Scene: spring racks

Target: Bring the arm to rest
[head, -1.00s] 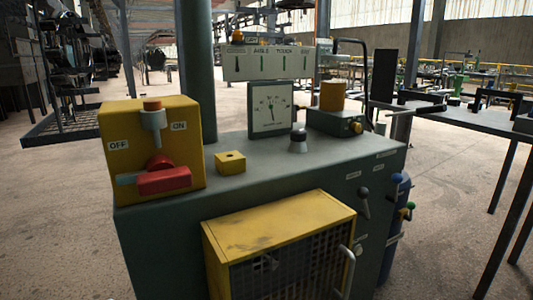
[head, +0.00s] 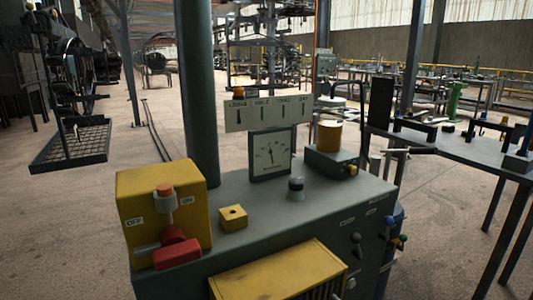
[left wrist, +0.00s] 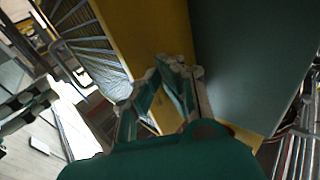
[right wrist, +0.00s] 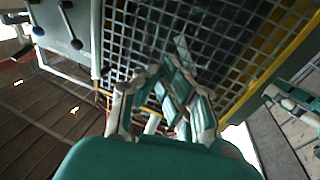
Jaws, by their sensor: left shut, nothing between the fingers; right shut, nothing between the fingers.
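My left gripper (left wrist: 172,78) shows in the left wrist view, fingers shut and empty, in front of a yellow panel (left wrist: 135,30) and a grey-green surface (left wrist: 235,60). Contact cannot be told. My right gripper (right wrist: 178,72) shows in the right wrist view, shut and empty, in front of a dark wire grille (right wrist: 200,30) with a yellow frame. Neither arm shows in the head view.
A grey-green console (head: 330,210) carries a yellow switch box (head: 160,195) with a red handle, a dial gauge (head: 270,154) and a yellow cylinder (head: 329,135). A dark table (head: 470,150) stands right. Open floor (head: 100,220) lies left.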

